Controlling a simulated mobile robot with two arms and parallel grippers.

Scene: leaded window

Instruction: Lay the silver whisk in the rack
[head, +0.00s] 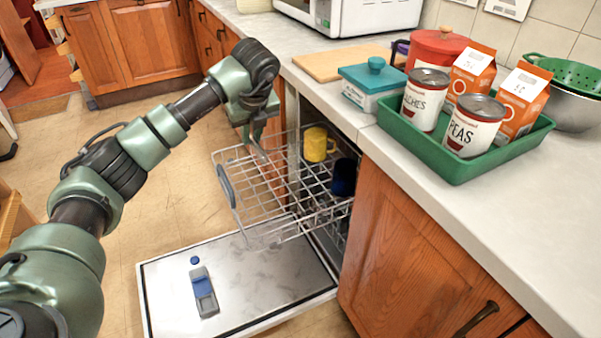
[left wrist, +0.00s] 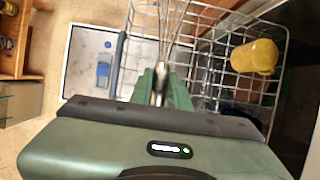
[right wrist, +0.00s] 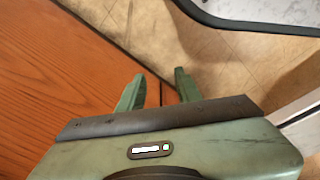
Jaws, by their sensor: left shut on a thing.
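The silver whisk (left wrist: 172,27) shows in the left wrist view, its handle between the fingers of my left gripper (left wrist: 160,88) and its wires pointing away over the rack. The wire rack (left wrist: 287,58) is pulled out of the dishwasher; it also shows in the head view (head: 226,187). In the head view my left gripper (head: 258,136) is at the rack's far left side; the whisk is hard to make out there. How high the whisk is above the rack's floor, I cannot tell. My right gripper (right wrist: 160,90) is open and empty beside an orange wood surface.
A yellow mug (head: 318,145) and a dark blue mug (head: 344,177) stand in the rack's right part. The open dishwasher door (head: 245,290) lies below. A green tray (head: 460,168) with cans and cartons stands on the counter. The rack's left part looks clear.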

